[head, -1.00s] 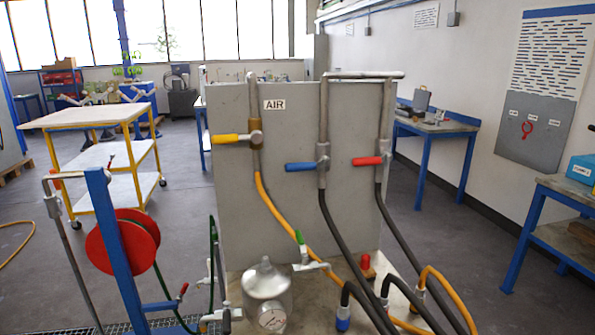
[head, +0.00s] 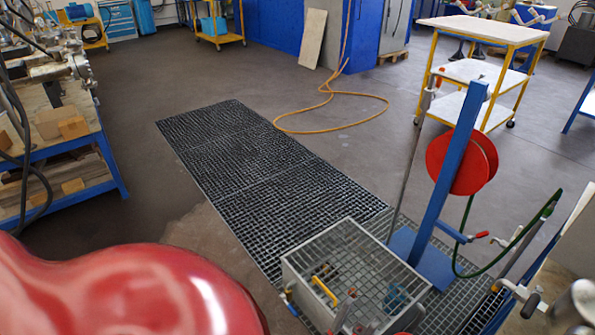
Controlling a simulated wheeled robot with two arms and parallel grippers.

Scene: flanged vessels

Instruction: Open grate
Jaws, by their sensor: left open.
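A dark floor grate (head: 240,165) made of panels runs from the middle of the head view down toward the lower right. Its near end carries on as lighter grating beside a grey-rimmed, box-like frame with a grid (head: 350,240). Yellow and blue parts show inside or under that grid; I cannot tell whether it is a lid or a basket. The panels farther back lie flat in the floor. A large glossy red part of mine, on the left side (head: 130,290), fills the bottom left close to the camera. My left gripper is open, its fingertips not clearly made out, and apart from the grate. My right gripper is not in view.
A blue post with a red hose reel (head: 462,160) stands at the grate's right edge. A yellow hose (head: 330,100) lies beyond. A blue-framed bench (head: 70,155) stands left, a yellow cart (head: 480,75) upper right. Floor left of the grate is clear.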

